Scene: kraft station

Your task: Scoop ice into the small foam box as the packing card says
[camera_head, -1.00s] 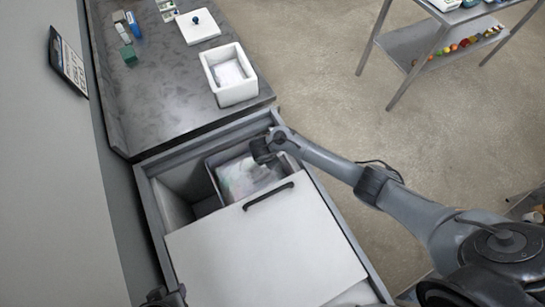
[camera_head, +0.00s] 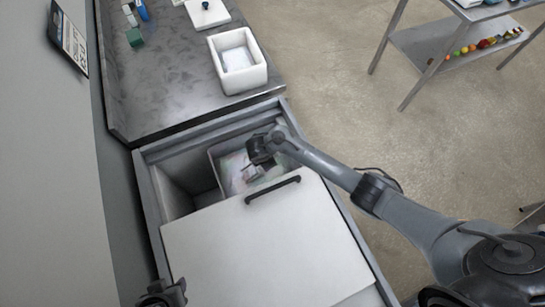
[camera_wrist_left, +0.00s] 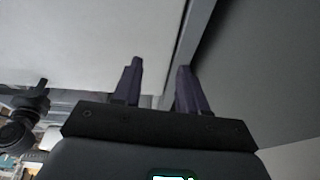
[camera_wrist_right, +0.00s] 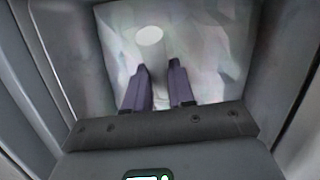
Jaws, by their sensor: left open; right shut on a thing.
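The small white foam box (camera_head: 224,72) stands open on the steel counter, with something pale inside. Its white lid with a dark blue knob (camera_head: 211,18) lies behind it. The packing card (camera_head: 67,38) is on the wall at the left, its text too small to read. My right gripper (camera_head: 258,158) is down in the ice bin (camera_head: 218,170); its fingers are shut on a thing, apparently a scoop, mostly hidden. A pale oval (camera_wrist_right: 149,35) shows beyond the fingertips over the ice (camera_wrist_right: 205,60). My left gripper (camera_wrist_left: 158,78) is open and empty beside the white chest cover.
A white sliding cover (camera_head: 265,250) with a black handle (camera_head: 272,189) closes the near part of the chest. A green block (camera_head: 135,37) and small bottles stand at the counter's far left. A steel shelf table (camera_head: 425,45) stands far right.

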